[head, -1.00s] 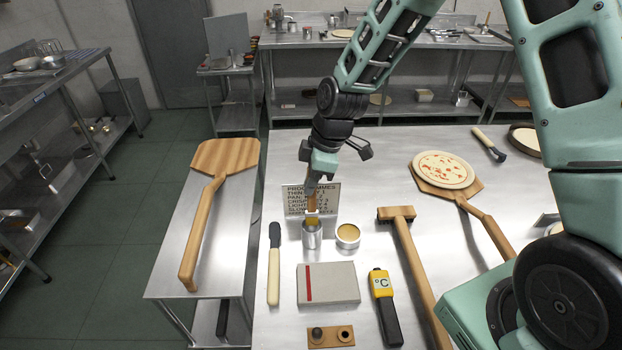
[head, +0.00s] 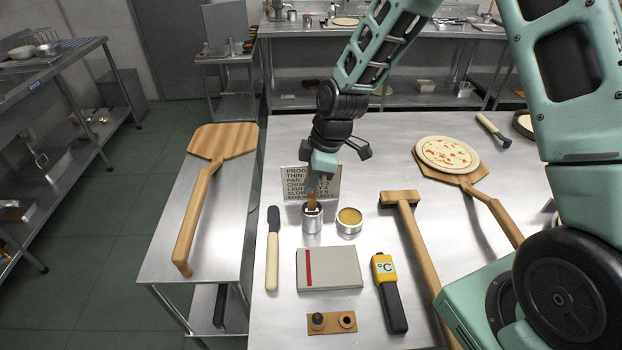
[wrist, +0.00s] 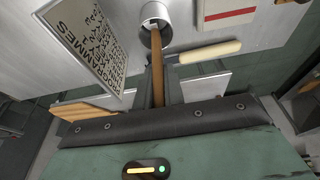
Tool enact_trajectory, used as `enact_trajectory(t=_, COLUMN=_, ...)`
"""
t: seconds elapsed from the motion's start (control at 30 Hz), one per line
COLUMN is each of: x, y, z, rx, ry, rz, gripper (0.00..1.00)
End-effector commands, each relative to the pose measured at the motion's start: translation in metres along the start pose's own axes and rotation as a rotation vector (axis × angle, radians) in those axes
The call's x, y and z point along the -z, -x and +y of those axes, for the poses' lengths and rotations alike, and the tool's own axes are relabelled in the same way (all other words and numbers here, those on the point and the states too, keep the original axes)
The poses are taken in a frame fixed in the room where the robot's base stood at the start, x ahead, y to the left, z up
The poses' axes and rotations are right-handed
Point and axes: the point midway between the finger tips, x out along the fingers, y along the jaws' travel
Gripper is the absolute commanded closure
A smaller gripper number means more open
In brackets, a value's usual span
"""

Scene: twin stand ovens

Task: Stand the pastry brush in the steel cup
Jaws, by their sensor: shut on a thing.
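My gripper (head: 317,186) is shut on the wooden handle of the pastry brush (head: 312,203), above the steel cup (head: 312,224). The brush points head down, and its lower end is inside the cup's mouth. In the wrist view, the brown handle (wrist: 157,54) runs from between my fingers into the cup (wrist: 143,10), and a pale part of the brush head shows inside the rim. Whether the head touches the cup's bottom is hidden.
A small tin of yellow contents (head: 349,221) stands close right of the cup. A lettered sign (head: 296,184) stands just behind. A cream-handled spatula (head: 272,258) lies left, a grey book (head: 335,268) in front, and a wooden-headed tool (head: 402,197) right.

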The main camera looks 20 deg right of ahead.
Motion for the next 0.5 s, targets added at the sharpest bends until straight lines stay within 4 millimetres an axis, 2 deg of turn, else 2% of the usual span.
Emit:
enact_trajectory(t=0.4, x=-0.0001, y=0.0, z=0.0, rx=0.0, ry=0.0, rz=0.0, gripper=1.0)
enact_trajectory(t=0.43, x=-0.0001, y=0.0, z=0.0, rx=0.0, ry=0.0, rz=0.0, gripper=0.87)
enact_trajectory(t=0.5, x=-0.0001, y=0.0, z=0.0, rx=0.0, ry=0.0, rz=0.0, gripper=0.67)
